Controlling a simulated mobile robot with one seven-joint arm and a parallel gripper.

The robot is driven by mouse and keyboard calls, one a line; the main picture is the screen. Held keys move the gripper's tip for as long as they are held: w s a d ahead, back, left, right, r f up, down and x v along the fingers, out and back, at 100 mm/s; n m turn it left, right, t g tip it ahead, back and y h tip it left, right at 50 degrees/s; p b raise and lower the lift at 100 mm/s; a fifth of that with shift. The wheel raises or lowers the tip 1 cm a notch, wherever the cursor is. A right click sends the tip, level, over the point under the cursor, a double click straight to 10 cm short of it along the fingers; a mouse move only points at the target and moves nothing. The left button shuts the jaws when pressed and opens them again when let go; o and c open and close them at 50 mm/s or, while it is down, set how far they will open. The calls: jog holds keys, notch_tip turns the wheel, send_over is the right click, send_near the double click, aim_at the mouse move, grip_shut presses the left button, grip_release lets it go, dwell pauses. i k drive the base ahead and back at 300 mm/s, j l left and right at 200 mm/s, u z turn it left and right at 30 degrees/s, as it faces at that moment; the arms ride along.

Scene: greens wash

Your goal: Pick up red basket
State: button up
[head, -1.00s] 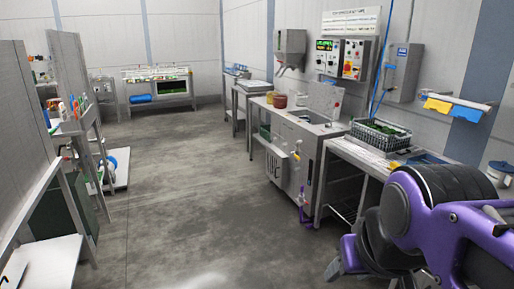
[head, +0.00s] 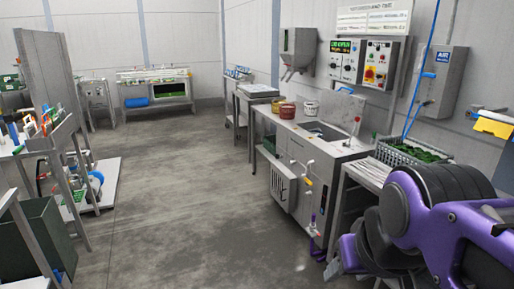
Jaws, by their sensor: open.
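A small red basket (head: 288,111) stands on the steel wash counter (head: 318,143), left of the sink basin. A yellowish basket (head: 271,103) stands behind it to the left, and a pale basket (head: 311,107) stands to its right. All three are small and far off. My purple and black arm fills the lower right, well short of the red basket. My gripper's fingertips do not show.
A grey crate of greens (head: 388,151) stands on the nearer bench at right, partly behind my arm. A dark green bin (head: 28,240) and cluttered shelves stand at left. The grey floor (head: 190,190) between is clear.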

aim_at(291, 116)
jog(key=i+l+u, duration=0.15)
jog(key=i+u, duration=0.2)
jog(key=i, duration=0.8)
jog(key=i+z, duration=0.1)
jog(key=i, duration=1.05)
jog(key=i+l+z, duration=0.25)
jog(key=i, duration=0.2)
jog(key=i+l+z, duration=0.25)
jog(key=i, duration=0.2)
